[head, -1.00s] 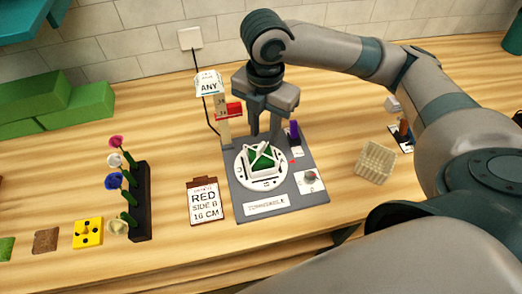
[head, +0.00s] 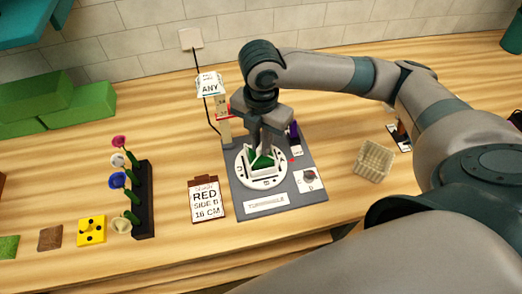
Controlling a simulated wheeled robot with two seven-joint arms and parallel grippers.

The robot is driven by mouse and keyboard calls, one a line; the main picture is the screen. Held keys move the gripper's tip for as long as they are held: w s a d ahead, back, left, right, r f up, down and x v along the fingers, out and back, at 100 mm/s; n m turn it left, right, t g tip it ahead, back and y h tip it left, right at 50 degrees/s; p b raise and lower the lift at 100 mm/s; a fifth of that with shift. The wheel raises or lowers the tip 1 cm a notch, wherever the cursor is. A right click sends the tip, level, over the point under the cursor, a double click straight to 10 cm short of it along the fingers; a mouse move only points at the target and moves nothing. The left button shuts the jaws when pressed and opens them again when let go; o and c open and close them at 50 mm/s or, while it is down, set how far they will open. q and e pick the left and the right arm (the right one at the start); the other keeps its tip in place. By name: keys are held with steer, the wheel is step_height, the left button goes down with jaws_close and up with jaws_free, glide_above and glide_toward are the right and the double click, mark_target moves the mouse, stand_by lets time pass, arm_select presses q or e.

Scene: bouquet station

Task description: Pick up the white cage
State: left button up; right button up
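The white cage (head: 254,166) is a small frame of white bars around a green block, standing in the middle of the white round plate (head: 243,178) on the grey turntable base (head: 240,199). My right gripper (head: 263,150) points down right over it, with its fingertips at the top of the cage. The fingers hide the upper part of the cage, so I cannot tell whether they grip it. My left gripper is not in view.
A beige lattice basket (head: 374,161) stands to the right. A clipboard card (head: 205,200) and a dark rack (head: 144,200) with several flowers are to the left. A post with an ANY sign (head: 209,86) rises behind the turntable. Bare wood lies between rack and card.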

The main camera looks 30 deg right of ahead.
jaws_close()
steer(key=shift+r, duration=0.15)
steer(key=shift+r+b, duration=0.3)
steer(key=shift+r, duration=0.25)
steer(key=r, duration=0.1)
steer(key=d+r+b, duration=0.1)
steer(key=r, duration=0.1)
steer(key=shift+w, duration=0.1)
steer(key=d+r+b, duration=0.3)
steer(key=d+r, duration=0.3)
steer(key=d, duration=0.4)
steer(key=shift+w+d+r, duration=0.35)
